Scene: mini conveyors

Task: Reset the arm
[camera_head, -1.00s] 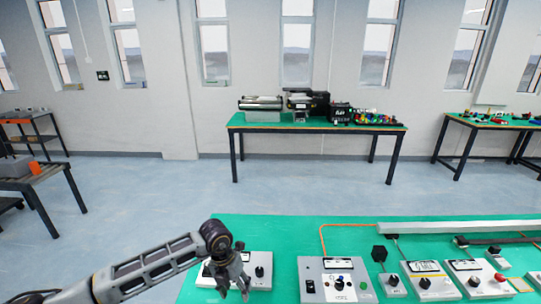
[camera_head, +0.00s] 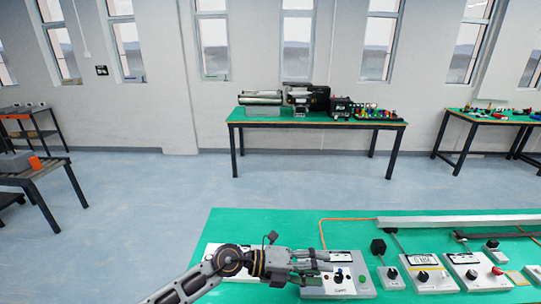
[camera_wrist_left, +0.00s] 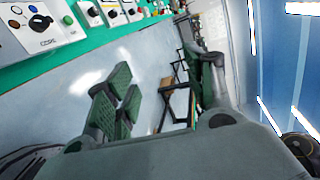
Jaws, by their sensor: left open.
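My left arm comes in from the bottom left in the head view. My left gripper (camera_head: 318,268) points right, low over the green-topped bench (camera_head: 255,220). It is open and seems empty, in front of a grey control box (camera_head: 349,277) with a black knob and a green button. It hides part of this box and of the white box (camera_head: 215,250) to its left. In the left wrist view, the green-padded fingers (camera_wrist_left: 158,78) are spread apart with nothing visible between them. I cannot tell whether the gripper touches a box. My right gripper is not in view.
More control boxes with knobs (camera_head: 422,275) stand along the bench to the right, with a long pale bar (camera_head: 455,221) behind them and an orange cable. A far green table (camera_head: 260,117) holds equipment. A dark-legged table (camera_head: 40,172) stands left. Open floor lies between.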

